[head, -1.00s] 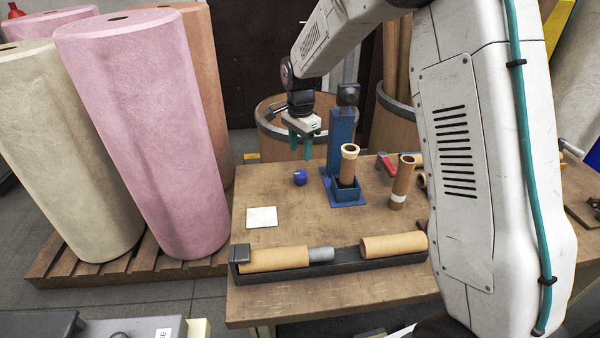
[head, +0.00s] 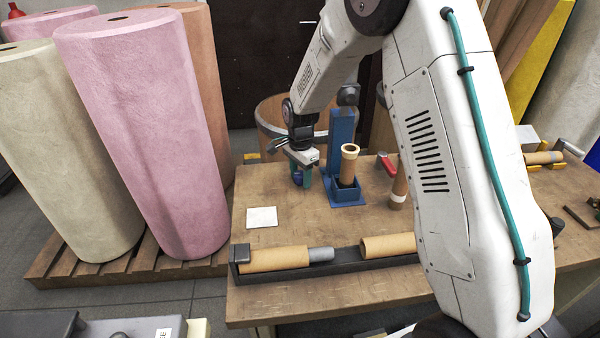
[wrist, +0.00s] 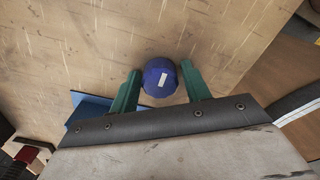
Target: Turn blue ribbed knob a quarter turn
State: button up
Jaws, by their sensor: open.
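The blue ribbed knob (wrist: 160,76) stands on the wooden table, with a white mark on its top in the wrist view. In the head view the knob (head: 298,176) is partly hidden by my gripper. My gripper (head: 301,178) has come down over it with its green fingers pointing at the table. In the wrist view my gripper (wrist: 160,88) is open, with one finger on each side of the knob.
A blue stand (head: 341,140) holding a cardboard tube (head: 349,163) is just right of my gripper. A white square (head: 262,217) lies at the front left. A dark trough (head: 340,263) with tubes runs along the front. The table (head: 215,0) between them is bare.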

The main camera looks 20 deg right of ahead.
jog(key=c, duration=1)
jog(key=shift+o, duration=0.2)
jog(key=m, duration=0.8)
jog(key=shift+m, duration=0.4)
jog(key=m, duration=0.8)
jog(key=shift+f+m, duration=0.1)
jog(key=shift+m, duration=0.3)
